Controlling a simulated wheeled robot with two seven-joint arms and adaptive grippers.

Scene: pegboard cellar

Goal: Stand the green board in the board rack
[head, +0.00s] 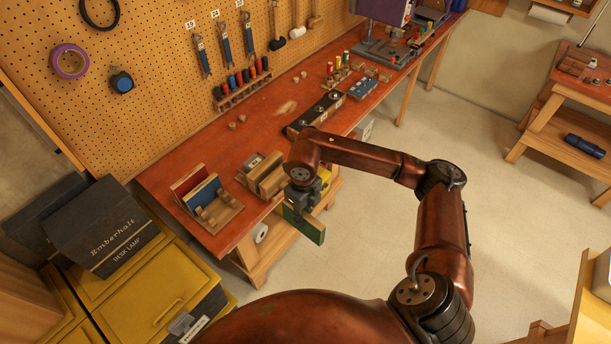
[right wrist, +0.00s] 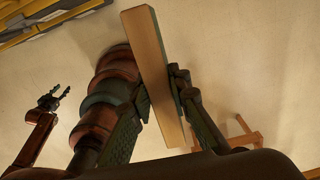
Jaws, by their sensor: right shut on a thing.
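The green board (head: 314,231) hangs from my right gripper (head: 303,208), in front of the workbench's front edge. In the right wrist view my right gripper (right wrist: 160,92) is shut on the board (right wrist: 152,60), whose pale wooden edge faces the camera. A wooden board rack (head: 222,219) stands at the bench's near left end, with a red board (head: 188,181) and a blue board (head: 203,191) upright in it. The green board is apart from this rack, to its right. My left gripper (right wrist: 54,98) shows small in the right wrist view, fingers apart and empty.
A second wooden holder (head: 262,178) stands right of the rack on the red bench top (head: 160,182). A black block (head: 314,113) lies farther back. A pegboard (head: 160,80) rises behind. Yellow cases and a lamp box (head: 105,228) stand at left.

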